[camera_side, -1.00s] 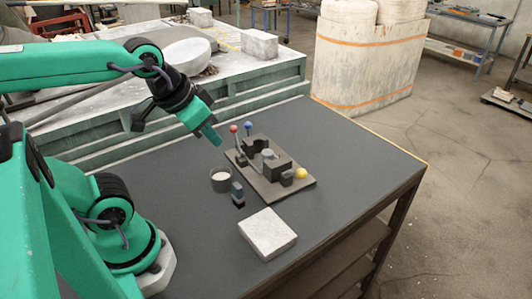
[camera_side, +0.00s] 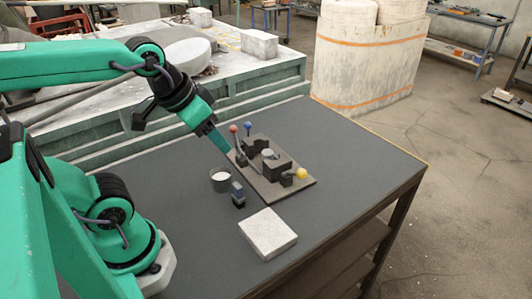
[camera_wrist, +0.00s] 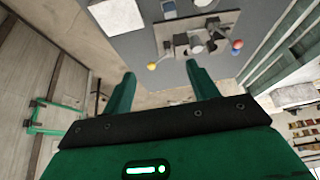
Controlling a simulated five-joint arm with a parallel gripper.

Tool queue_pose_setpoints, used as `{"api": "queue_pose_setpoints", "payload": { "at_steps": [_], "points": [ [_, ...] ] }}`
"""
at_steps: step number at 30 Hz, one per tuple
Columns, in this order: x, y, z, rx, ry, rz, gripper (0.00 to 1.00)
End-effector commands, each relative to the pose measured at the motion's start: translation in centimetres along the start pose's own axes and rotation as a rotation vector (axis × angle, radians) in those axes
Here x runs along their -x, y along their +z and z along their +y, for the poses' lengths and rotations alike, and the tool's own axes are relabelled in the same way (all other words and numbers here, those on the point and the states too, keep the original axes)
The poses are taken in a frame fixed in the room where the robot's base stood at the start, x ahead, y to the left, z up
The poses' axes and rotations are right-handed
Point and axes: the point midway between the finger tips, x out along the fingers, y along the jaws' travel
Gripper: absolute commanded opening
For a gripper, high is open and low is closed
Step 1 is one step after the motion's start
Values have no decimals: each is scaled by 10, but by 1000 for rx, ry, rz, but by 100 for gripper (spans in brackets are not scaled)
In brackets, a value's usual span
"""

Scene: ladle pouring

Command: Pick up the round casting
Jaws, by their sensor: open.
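The round casting (camera_side: 268,153) looks like a small grey disc or short cylinder on the dark block of the fixture plate (camera_side: 268,187). It is small, so I cannot tell exactly how it is seated. In the wrist view the fixture plate (camera_wrist: 165,28) shows beyond my fingers, and the casting is hard to pick out among the blocks. My gripper (camera_side: 228,152) hangs above the table just left of the fixture, tilted down to the right, apart from the casting. In the wrist view its two green fingers (camera_wrist: 163,78) stand wide apart with nothing between them.
Levers with red (camera_side: 233,128), blue (camera_side: 247,126) and yellow (camera_side: 301,173) knobs stand on the fixture. A cup with white contents (camera_side: 220,177), a blue-grey block (camera_side: 238,192) and a pale slab (camera_side: 267,232) are nearby. The table's right side is clear.

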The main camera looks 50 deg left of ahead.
Motion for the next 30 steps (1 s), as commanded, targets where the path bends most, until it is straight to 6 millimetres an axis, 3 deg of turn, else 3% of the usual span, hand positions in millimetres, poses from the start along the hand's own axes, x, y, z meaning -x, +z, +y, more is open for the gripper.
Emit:
{"api": "queue_pose_setpoints", "payload": {
  "at_steps": [14, 30],
  "points": [
    [-23, -45, -15, 22, -21, -114, 59],
    [-92, -103, -49, 59, -36, -285, 59]
  ]
}}
